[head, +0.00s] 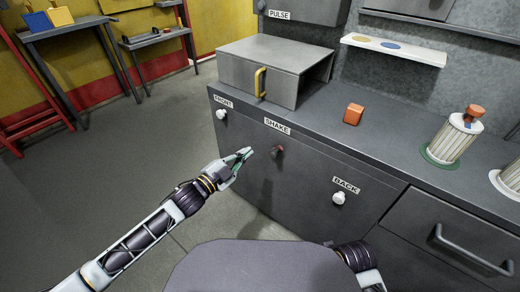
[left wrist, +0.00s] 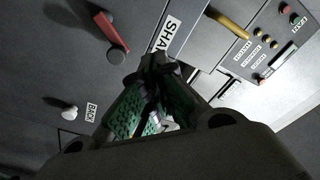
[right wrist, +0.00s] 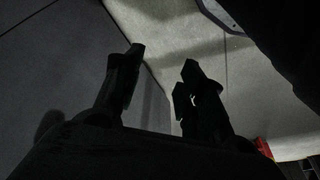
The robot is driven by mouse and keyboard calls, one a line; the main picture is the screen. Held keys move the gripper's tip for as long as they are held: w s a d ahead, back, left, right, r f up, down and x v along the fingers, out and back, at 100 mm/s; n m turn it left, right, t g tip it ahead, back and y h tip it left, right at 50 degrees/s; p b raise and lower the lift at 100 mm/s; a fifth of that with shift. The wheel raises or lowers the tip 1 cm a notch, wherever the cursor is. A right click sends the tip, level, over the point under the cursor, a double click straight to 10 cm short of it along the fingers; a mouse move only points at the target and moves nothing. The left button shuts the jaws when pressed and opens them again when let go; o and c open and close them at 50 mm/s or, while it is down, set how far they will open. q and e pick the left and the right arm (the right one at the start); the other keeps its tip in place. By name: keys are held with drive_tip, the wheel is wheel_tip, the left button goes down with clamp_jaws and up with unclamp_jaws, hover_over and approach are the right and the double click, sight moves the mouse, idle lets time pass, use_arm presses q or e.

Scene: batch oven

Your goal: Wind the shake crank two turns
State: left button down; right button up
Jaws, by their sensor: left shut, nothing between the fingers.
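The shake crank (head: 277,151) is on the grey front panel under the SHAKE label (head: 277,126). In the left wrist view its red arm (left wrist: 107,32) runs up and left from a round grey end. My left gripper (head: 245,153) is shut and empty, a little left of the crank and apart from it. In the left wrist view its green-padded fingers (left wrist: 160,66) come together beside the crank. My right gripper (right wrist: 162,64) has its fingers apart with nothing between them; it is not visible in the head view.
White knobs sit under FRONT (head: 221,114) and BACK (head: 338,198). A grey box with a yellow handle (head: 260,83), an orange block (head: 353,114) and a ribbed cylinder (head: 450,143) stand on the counter. Floor is open at left; a drawer handle (head: 468,252) protrudes at right.

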use_arm(q)
drive_tip(key=shift+w+a+f+n+g, duration=0.25)
drive_tip(key=shift+a+n, duration=0.5)
drive_tip(key=shift+n, duration=2.8)
drive_tip(key=shift+w+a+f+n+g, duration=0.25)
drive_tip(key=shift+a+n, duration=0.5)
drive_tip(key=shift+n, duration=2.85)
drive_tip(key=shift+w+a+f+n+g, duration=0.1)
drive_tip(key=shift+a+f+n, duration=0.45)
drive_tip(key=shift+n, duration=3)
use_arm(e)
drive_tip(key=shift+s+f, duration=0.1)
drive_tip(key=shift+f, duration=0.6)
use_arm(q)
drive_tip(key=shift+a+r, duration=0.2)
drive_tip(key=shift+w+d, duration=0.1)
drive_tip(key=shift+w, duration=0.05)
